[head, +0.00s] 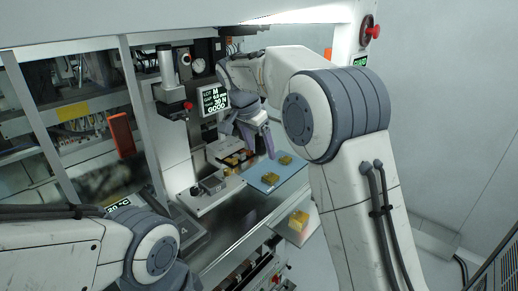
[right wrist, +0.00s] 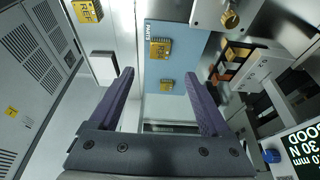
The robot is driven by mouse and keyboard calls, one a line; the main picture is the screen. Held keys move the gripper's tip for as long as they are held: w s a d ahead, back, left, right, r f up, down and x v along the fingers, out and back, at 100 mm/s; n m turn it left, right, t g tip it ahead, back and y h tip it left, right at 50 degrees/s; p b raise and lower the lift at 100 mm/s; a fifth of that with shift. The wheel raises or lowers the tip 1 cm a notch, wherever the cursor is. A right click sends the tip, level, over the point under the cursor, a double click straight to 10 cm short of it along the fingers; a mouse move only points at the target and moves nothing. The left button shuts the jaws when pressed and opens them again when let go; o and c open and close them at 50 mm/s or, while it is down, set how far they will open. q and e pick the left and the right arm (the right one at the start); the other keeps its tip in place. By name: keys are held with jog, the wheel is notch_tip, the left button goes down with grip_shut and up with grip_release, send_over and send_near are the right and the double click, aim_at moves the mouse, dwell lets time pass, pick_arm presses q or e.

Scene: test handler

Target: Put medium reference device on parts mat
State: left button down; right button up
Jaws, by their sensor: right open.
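The light blue parts mat (head: 259,180) lies on the bench; it also shows in the right wrist view (right wrist: 190,105), with a PARTS label. Two yellow-gold devices rest on it: one far (head: 284,160), one near (head: 270,178). A third yellow device (head: 298,220) sits on a white plate off the mat; in the right wrist view this REF-marked block (right wrist: 88,11) is at the upper left. I cannot tell by marking which is medium. My right gripper (right wrist: 160,73) is open and empty, above the mat area, purple fingers apart. My left gripper is out of view.
A display (head: 215,100) reads LOT M, 30 N, GOOD. A holder with several brass and brown pieces (head: 232,157) stands left of the mat. Bare metal bench lies in front of the mat.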

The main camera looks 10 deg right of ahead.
jog(key=s+a+f+n+g+y, duration=0.1)
jog(key=s+a+f+n, duration=0.1)
jog(key=s+a+n, duration=0.5)
jog(key=s+a+f+n+y, duration=0.1)
jog(key=s+a+n+y, duration=0.15)
jog(key=s, duration=0.85)
jog(key=s+f+n, duration=0.3)
jog(key=s+n, duration=0.1)
jog(key=s, duration=0.5)
jog(key=s+f+n+g, duration=0.1)
jog(key=s+f+n, duration=0.3)
jog(key=s, duration=0.6)
jog(key=shift+f+y, duration=0.3)
jog(key=shift+y, duration=0.05)
jog(key=shift+n, duration=0.35)
